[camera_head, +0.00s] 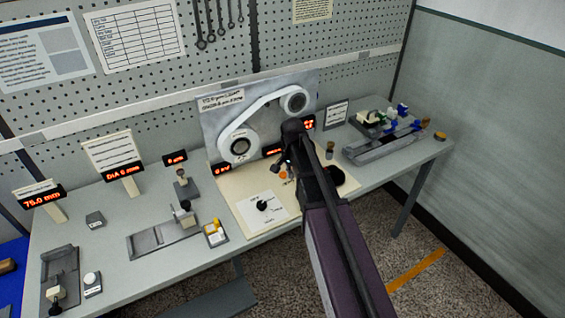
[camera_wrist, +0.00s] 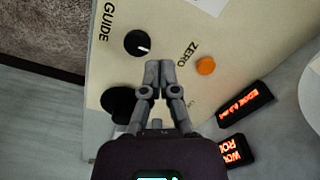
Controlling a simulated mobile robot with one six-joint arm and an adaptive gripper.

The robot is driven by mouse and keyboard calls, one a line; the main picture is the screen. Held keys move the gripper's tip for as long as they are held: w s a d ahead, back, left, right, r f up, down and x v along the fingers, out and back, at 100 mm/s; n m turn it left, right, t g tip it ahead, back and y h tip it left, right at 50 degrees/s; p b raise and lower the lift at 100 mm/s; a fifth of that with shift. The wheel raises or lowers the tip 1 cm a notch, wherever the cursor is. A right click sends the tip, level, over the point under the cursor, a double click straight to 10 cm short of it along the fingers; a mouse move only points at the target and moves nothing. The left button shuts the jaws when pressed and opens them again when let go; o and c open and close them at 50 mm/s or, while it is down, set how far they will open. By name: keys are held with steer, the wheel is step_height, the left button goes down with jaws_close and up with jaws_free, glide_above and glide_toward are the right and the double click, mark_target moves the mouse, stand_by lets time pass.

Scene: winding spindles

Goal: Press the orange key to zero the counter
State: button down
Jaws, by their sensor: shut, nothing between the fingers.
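The orange key (camera_wrist: 206,66) is a round button beside the printed word ZERO on a cream panel (camera_wrist: 120,75). It also shows in the head view (camera_head: 283,175), small, just below my gripper. My gripper (camera_wrist: 158,66) is shut and empty, its fingertips together over the panel, to the left of the orange key in the wrist view. In the head view my gripper (camera_head: 281,166) is partly hidden by its own dark body. I cannot tell how high the tips are above the panel. Two displays with red digits (camera_wrist: 246,103) (camera_wrist: 236,150) stand beside the panel.
A black knob (camera_wrist: 137,43) lies left of my fingertips, and a larger black disc (camera_wrist: 118,104) is below it. An upright board with a belt on two pulleys (camera_head: 241,149) stands behind the panel. Fixtures (camera_head: 380,145) occupy the bench's right end.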

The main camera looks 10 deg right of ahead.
mark_target(284, 174)
steer(key=w+r+m+p, duration=0.3)
steer(key=w+r+m, duration=0.2)
steer(key=w, duration=0.6)
steer(key=shift+d+m+p, duration=0.2)
steer(key=shift+m+p, duration=0.1)
steer(key=shift+p, duration=0.1)
steer(key=shift+f, duration=0.1)
steer(key=f+b, duration=1.3)
steer(key=b, duration=0.1)
steer(key=shift+w+a+f, duration=0.15)
steer(key=shift+a+f, duration=0.1)
steer(key=shift+f, duration=0.05)
